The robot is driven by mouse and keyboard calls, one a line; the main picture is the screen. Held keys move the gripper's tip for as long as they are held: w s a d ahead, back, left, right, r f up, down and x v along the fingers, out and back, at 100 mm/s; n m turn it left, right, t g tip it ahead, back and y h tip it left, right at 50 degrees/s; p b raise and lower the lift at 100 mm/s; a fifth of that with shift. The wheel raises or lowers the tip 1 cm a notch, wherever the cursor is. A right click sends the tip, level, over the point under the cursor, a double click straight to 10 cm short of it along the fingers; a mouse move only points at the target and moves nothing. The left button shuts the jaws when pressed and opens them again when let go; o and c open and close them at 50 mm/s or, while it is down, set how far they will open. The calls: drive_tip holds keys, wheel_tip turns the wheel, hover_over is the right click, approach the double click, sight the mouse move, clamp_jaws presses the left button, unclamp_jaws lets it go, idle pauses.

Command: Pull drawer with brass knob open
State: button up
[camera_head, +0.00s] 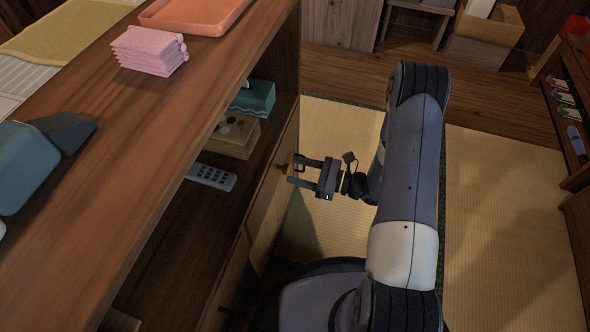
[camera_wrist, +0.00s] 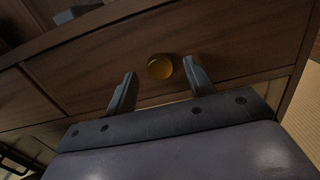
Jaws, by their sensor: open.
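The drawer (camera_wrist: 92,84) has a dark wooden front and looks shut in the wrist view. Its round brass knob (camera_wrist: 160,67) shows just beyond my fingertips, between their lines and nearer the right finger. My gripper (camera_wrist: 160,80) is open and empty, with its fingers pointing at the drawer front. In the head view my gripper (camera_head: 296,171) is beside the cabinet's front, level with the drawer (camera_head: 272,185). The knob (camera_head: 285,166) is small there, close to the fingertips. I cannot tell whether the fingers touch it.
The wooden cabinet (camera_head: 130,140) bears a pink cloth stack (camera_head: 150,50) and an orange tray (camera_head: 196,12). Its open shelf holds a remote (camera_head: 211,177) and a teal tissue box (camera_head: 254,97). Tatami floor (camera_head: 490,200) lies clear right of my arm. A shelf (camera_head: 570,110) stands at far right.

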drive_tip(key=shift+x, duration=0.9)
clamp_jaws()
